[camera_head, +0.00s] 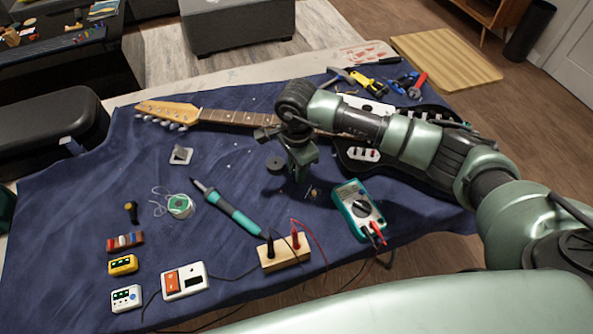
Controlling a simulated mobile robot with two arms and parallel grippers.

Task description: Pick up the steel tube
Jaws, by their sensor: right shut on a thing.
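My right arm reaches in from the right over the blue mat (100,210). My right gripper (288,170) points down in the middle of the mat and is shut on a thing. A small dark, rounded piece (275,163) shows at the gripper's left side and looks like the end of the steel tube, though the fingers hide much of it. A shadow on the mat below suggests it is held a little above the cloth. My left gripper is not in view.
The electric guitar (225,116) lies behind, partly under my arm. A soldering iron (232,210), solder spool (179,206), wooden terminal block (284,252) and multimeter (358,208) lie around the gripper. Small metal parts (313,193) lie close by. Pliers (370,80) are at the back.

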